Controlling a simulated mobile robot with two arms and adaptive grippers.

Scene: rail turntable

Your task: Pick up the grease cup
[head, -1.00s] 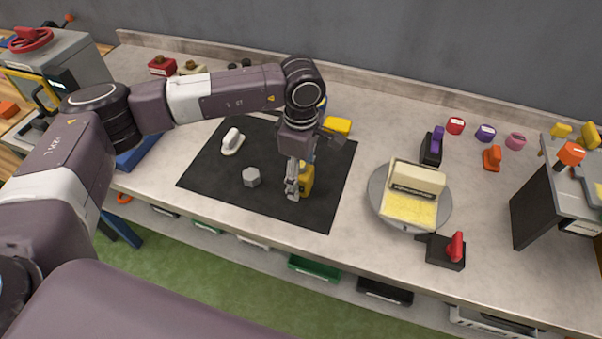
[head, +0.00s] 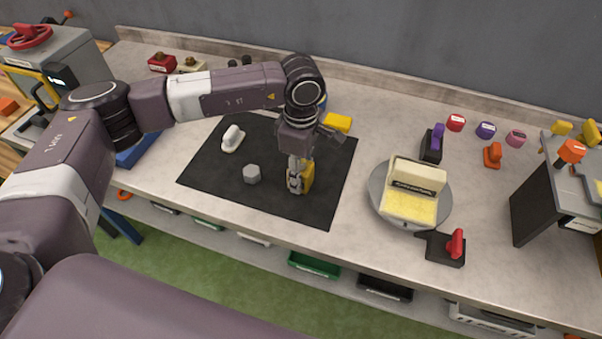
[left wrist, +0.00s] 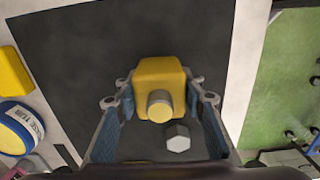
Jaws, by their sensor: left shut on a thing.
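The grease cup, a yellow block with a short grey cylinder on it (head: 308,177), is at the right part of the black mat (head: 225,180). In the left wrist view the cup (left wrist: 159,75) sits between my two fingers. My left gripper (head: 298,183) is shut on it from above, and its fingertips (left wrist: 160,92) lie along both sides. The gripper partly hides the cup in the head view. I cannot tell whether the cup touches the mat. My right gripper is not in view.
A grey hexagonal piece (head: 251,174) and a white handled piece (head: 232,139) lie on the mat, left of the gripper. A yellow box (head: 337,123) is behind. A round turntable (head: 376,196) with a cream block stands to the right. The mat's front is clear.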

